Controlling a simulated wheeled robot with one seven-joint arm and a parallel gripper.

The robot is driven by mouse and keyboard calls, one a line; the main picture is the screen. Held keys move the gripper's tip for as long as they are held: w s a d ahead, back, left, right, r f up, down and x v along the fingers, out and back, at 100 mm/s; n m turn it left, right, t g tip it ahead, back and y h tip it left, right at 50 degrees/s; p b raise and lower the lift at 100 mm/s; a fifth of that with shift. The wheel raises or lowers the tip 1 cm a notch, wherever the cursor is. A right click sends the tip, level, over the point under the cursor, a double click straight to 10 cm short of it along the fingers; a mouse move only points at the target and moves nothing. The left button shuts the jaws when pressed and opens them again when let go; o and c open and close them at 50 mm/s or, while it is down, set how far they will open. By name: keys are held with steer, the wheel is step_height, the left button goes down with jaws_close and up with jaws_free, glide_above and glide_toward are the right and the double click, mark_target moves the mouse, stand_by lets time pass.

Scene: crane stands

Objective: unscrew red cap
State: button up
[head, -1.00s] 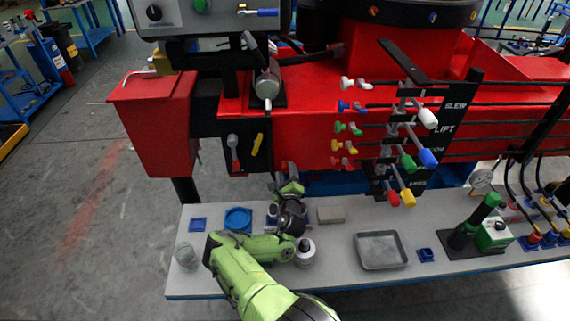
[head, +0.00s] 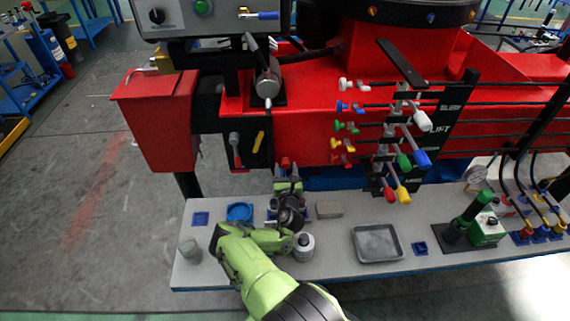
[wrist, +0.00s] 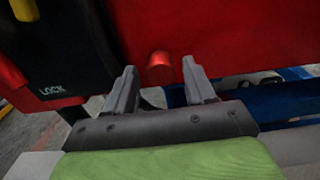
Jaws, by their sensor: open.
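The red cap (wrist: 160,68) is a small round knob on the red machine body, seen in the wrist view between and just beyond my fingertips. In the head view the red cap (head: 285,162) shows low on the machine, just above my gripper. My gripper (wrist: 160,78) is open and empty, with one grey finger on each side of the cap in the picture. A gap shows between each finger and the cap. In the head view my gripper (head: 288,180) is at the back edge of the bench, partly blocked by my own wrist.
The grey bench (head: 335,235) holds a blue dish (head: 240,211), a white bottle (head: 304,246) beside my arm, a grey tray (head: 377,243) and a tan block (head: 329,209). A black LOCK panel (wrist: 55,50) is left of the cap. Coloured levers (head: 405,162) stand to the right.

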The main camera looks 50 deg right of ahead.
jaws_close()
stand_by(0.3)
steer(key=shift+f+n+b, duration=0.2)
steer(key=shift+n+b, duration=0.35)
steer(key=shift+n, duration=0.05)
steer(key=n+b, duration=0.2)
steer(key=shift+n, duration=0.4)
steer(key=shift+n+b, duration=0.35)
steer(key=shift+n, duration=0.15)
steer(key=shift+r, duration=0.2)
